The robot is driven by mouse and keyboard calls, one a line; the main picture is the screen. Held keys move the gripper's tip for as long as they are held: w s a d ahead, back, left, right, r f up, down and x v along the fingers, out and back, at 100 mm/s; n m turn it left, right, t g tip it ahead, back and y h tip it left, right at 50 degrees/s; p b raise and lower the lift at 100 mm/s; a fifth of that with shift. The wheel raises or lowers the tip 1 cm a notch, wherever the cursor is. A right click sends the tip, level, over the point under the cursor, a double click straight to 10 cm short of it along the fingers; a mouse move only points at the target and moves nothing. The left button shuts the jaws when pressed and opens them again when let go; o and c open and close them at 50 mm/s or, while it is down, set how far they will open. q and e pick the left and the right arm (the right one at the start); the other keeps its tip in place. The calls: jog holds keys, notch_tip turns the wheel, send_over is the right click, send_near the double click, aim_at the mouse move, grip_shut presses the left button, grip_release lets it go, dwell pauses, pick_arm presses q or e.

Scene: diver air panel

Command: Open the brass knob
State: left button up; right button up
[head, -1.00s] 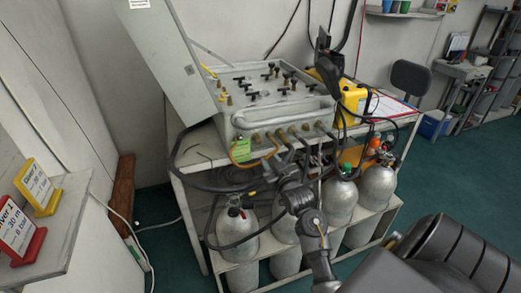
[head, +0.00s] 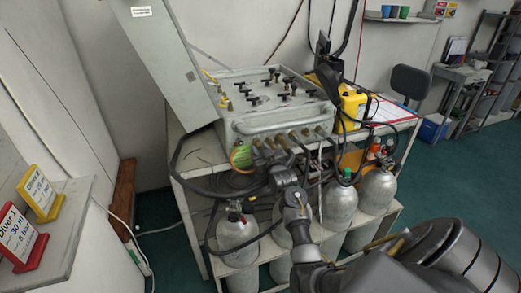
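The grey diver air panel (head: 231,127) stands on a white cart with its lid raised. Small brass-coloured knobs (head: 229,105) show at the left of its top face, beside several black valve handles (head: 283,97). A row of brass fittings (head: 294,139) runs along its front face. I cannot tell for sure which of these is the brass knob. My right gripper (head: 262,152) is at the left end of the front row, close by the green tag (head: 241,157). It covers the fitting there, and its fingers are too small to read; contact is unclear. My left gripper is out of view.
Black hoses (head: 190,184) loop from the panel around the cart (head: 192,221). Grey cylinders (head: 238,236) stand on its lower shelf. A yellow case (head: 352,108) and a clipboard (head: 389,109) lie right of the panel. A side table with diver signs (head: 17,236) is at left.

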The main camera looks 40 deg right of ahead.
grip_shut()
